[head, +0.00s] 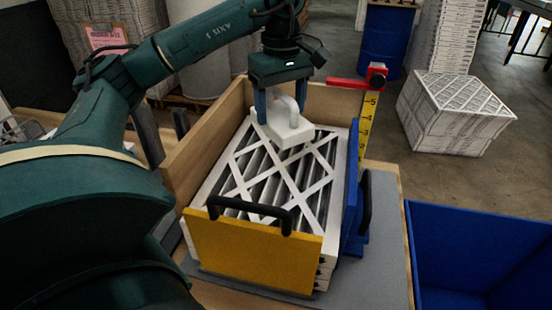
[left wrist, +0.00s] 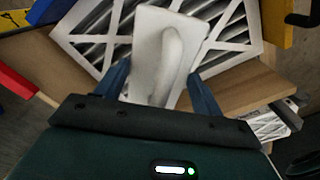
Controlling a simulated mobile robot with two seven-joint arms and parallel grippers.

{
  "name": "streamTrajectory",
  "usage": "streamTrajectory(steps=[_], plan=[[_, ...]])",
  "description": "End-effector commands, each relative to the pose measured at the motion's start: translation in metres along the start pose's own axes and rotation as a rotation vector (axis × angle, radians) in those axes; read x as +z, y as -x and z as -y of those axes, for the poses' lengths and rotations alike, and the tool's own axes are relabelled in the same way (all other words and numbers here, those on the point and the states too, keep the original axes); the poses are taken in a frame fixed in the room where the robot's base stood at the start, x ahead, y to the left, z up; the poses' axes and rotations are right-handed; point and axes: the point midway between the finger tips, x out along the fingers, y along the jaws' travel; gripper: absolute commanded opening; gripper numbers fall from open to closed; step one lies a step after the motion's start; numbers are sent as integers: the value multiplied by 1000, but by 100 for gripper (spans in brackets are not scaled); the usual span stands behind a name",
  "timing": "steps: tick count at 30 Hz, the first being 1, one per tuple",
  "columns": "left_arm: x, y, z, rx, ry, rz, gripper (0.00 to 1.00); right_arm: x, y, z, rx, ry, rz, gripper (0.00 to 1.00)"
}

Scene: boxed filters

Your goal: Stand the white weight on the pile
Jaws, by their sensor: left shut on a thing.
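The white weight (head: 286,128) is a block with a looped handle on top. My left gripper (head: 281,106) is shut on its handle and holds it upright over the back part of the pile. The weight also shows in the left wrist view (left wrist: 160,50), between the blue fingers. The pile (head: 262,180) is a stack of filters with white crossed strips over dark pleats. I cannot tell whether the weight's base touches the top filter. My right gripper is not in view.
A wooden corner wall (head: 205,130) stands behind and left of the pile. A yellow plate (head: 250,250) with a black handle is at the front, a blue plate (head: 352,190) at the right. A yellow ruler (head: 367,120) with a red arm stands behind. A blue bin (head: 480,255) is at right.

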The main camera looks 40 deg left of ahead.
Motion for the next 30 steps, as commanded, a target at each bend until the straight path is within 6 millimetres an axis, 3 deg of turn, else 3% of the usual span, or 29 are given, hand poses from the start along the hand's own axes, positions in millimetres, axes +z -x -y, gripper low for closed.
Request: streamTrajectory(steps=[4,13,30], plan=[[-1,-6,0,4,3,-1,0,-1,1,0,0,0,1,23],[-1,-51,0,5,3,-1,0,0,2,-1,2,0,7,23],[0,-97,0,6,2,-1,0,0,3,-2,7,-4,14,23]])
